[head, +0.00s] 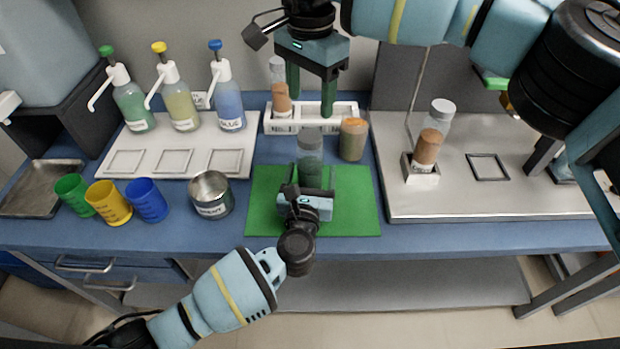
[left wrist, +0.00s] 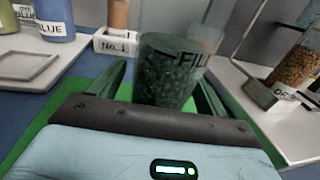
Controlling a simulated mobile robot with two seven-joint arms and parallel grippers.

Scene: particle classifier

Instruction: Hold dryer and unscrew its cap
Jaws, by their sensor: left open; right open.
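The dryer is most likely the clear bottle (head: 429,148) with a pale cap (head: 443,107) and orange-brown grains, upright in a small white holder on the right. It also shows at the right of the left wrist view (left wrist: 287,68), its label partly cut off at "DR". My left gripper (head: 314,176) is open, with its fingers either side of a clear jar (head: 310,142) of dark grains. That jar (left wrist: 172,75) reads "FIL" in the left wrist view. Contact with it cannot be told. My right gripper (head: 311,106) is open, pointing down above and behind the jar, away from the bottle.
A green mat (head: 262,215) lies under the jar. A white rack (head: 340,108) with a tube and a beaker of brown grains (head: 353,140) stand behind it. A metal cup (head: 211,195), coloured cups (head: 146,200) and pump bottles (head: 181,105) are left. The grey board (head: 480,195) has free room.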

